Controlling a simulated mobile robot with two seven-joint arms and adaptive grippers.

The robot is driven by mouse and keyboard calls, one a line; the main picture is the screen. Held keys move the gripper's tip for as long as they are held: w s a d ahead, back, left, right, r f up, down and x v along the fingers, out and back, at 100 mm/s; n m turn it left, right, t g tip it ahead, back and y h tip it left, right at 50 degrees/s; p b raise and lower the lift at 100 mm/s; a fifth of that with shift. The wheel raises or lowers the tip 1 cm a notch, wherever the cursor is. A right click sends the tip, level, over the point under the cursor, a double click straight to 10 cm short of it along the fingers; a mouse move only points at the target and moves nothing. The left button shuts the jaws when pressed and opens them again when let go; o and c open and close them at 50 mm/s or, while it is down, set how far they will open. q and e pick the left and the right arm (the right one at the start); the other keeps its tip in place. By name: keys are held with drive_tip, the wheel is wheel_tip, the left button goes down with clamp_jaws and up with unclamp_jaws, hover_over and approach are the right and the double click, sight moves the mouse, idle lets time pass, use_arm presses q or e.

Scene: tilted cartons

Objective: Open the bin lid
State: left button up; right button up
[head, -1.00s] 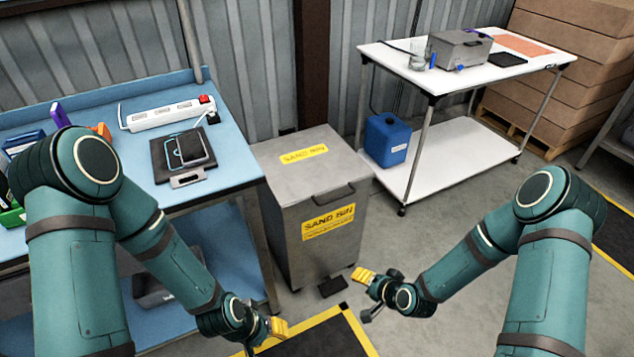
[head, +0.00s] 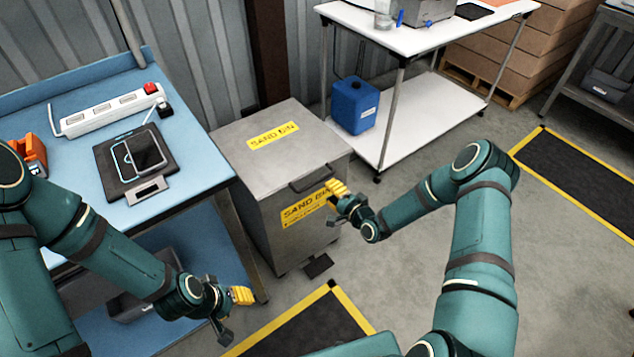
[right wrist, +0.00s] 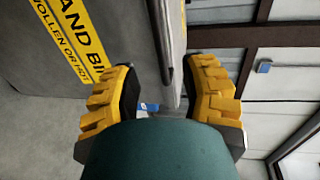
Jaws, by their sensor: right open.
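The sand bin (head: 265,195) is a grey metal box with yellow labels on its top and front. Its lid (head: 290,160) is down flat. A dark bar handle (head: 313,179) sits at the lid's front edge. My right gripper (head: 336,202) is open just in front of the handle, over the front label's right end. In the right wrist view, the handle bar (right wrist: 161,45) runs toward the space between the open fingers (right wrist: 160,88); contact cannot be told. My left gripper (head: 234,309) is low, left of the bin's front, apart from it; its opening is unclear.
A blue workbench (head: 200,180) stands close on the bin's left, with a power strip (head: 108,109) and scale (head: 135,165). A white two-level table (head: 425,120) with a blue canister (head: 353,105) stands right. A dark pedal (head: 318,265) is at the bin's foot.

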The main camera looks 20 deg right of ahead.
sight(318, 180)
drive_tip(key=b+x, duration=0.1)
drive_tip(key=x, duration=0.6)
drive_tip(key=shift+w+a, duration=0.1)
drive_tip(key=shift+w, duration=0.25)
clamp_jaws()
